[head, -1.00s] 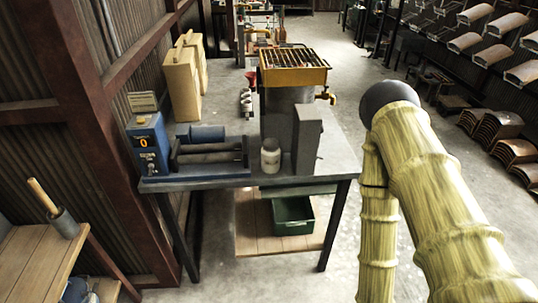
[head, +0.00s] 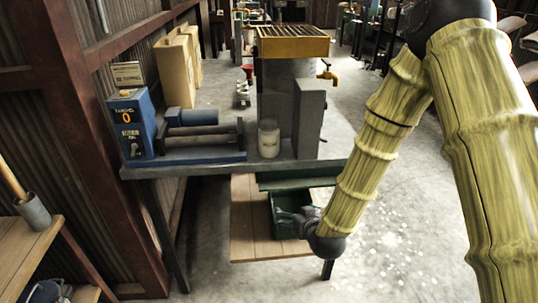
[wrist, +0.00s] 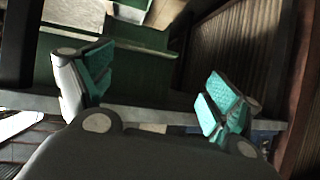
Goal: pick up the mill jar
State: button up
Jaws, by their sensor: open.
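The mill jar (head: 268,138), a pale, whitish jar with a lighter top, stands upright near the front edge of the workbench (head: 215,171) in the head view. It is just right of the roller mill and in front of the grey drum. My gripper (head: 297,218) is small and dark in the head view, below the bench's front edge and lower right of the jar, apart from it. In the wrist view my gripper (wrist: 156,92) shows two spread fingers with teal pads and nothing between them. I cannot pick out the jar in the wrist view.
The roller mill (head: 200,137) and blue control box (head: 133,126) stand left of the jar. A grey upright block (head: 309,117) and drum with a yellow grate (head: 291,42) stand close on its right and behind. A green bin (head: 284,228) sits on the lower shelf (head: 254,215).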

jog(key=w+a+r+t+y+b, duration=0.1)
jog(key=w+a+r+t+b, duration=0.3)
jog(key=w+r, duration=0.35)
jog(key=n+t+b, duration=0.1)
jog(key=b, duration=0.2)
send_near(272, 146)
jog(key=x, duration=0.4)
jog(key=shift+y, duration=0.4)
jog(key=x, duration=0.4)
jog(key=shift+w+a+r, duration=0.1)
jog(key=shift+w, duration=0.05)
jog(key=shift+t, duration=0.3)
jog(key=x, duration=0.4)
jog(key=shift+w+d+f, duration=0.2)
jog(key=shift+f, duration=0.05)
jog(key=shift+w+a, duration=0.15)
jog(key=shift+w, duration=0.35)
jog(key=shift+r, duration=0.1)
jog(key=c, duration=1.7)
jog(key=shift+o, duration=0.2)
